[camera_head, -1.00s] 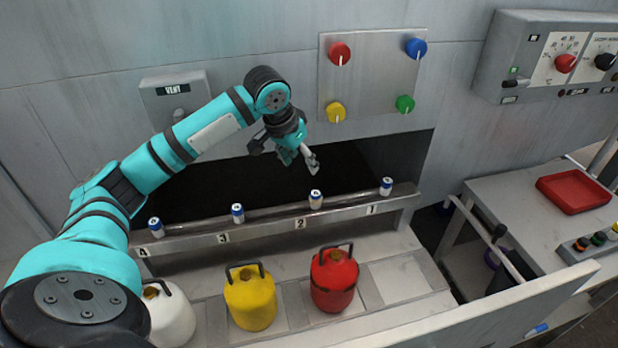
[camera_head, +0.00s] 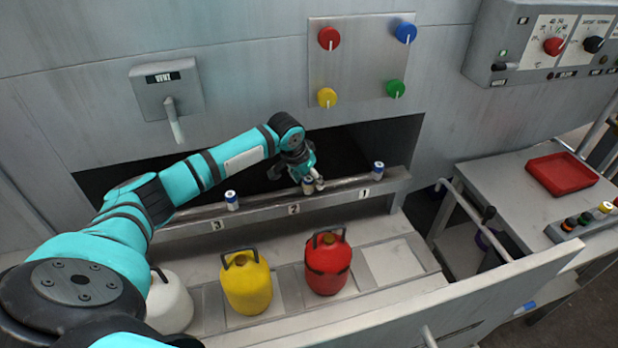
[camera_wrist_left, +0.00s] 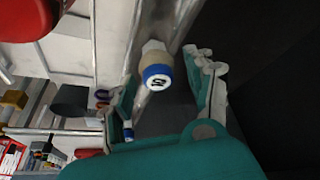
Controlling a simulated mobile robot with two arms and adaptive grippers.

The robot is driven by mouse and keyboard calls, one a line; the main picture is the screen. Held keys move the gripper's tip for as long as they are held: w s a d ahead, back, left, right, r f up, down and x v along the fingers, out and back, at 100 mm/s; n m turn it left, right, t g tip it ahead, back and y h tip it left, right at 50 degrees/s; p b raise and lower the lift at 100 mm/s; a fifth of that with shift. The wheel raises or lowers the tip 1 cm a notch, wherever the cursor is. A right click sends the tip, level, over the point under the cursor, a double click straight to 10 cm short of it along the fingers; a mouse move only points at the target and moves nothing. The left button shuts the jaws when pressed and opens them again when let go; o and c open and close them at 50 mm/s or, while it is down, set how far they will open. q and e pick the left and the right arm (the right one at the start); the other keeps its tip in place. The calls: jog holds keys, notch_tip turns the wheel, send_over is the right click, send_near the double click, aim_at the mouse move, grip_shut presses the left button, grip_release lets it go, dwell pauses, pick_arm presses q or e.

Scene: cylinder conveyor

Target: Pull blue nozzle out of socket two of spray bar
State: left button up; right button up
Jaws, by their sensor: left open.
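The spray bar (camera_head: 340,196) is a grey rail with numbered labels. A white nozzle with a blue band (camera_head: 308,185) stands at socket two, partly hidden by my left gripper (camera_head: 315,184). In the left wrist view this nozzle (camera_wrist_left: 157,75) shows its blue ring and marked white top between the two fingers of my open left gripper (camera_wrist_left: 168,90). I cannot tell whether a finger touches it. Similar nozzles stand at socket one (camera_head: 378,169) and socket three (camera_head: 232,200). Socket four is hidden behind my left arm. My right gripper is not in view.
Yellow (camera_head: 246,283), red (camera_head: 328,264) and white (camera_head: 170,303) canisters stand in front of the bar. A dark opening lies behind it. The vent lever (camera_head: 173,118) hangs above. A red tray (camera_head: 561,174) lies on the right table.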

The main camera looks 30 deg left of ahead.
pick_arm(q)
grip_shut()
dwell(0.8)
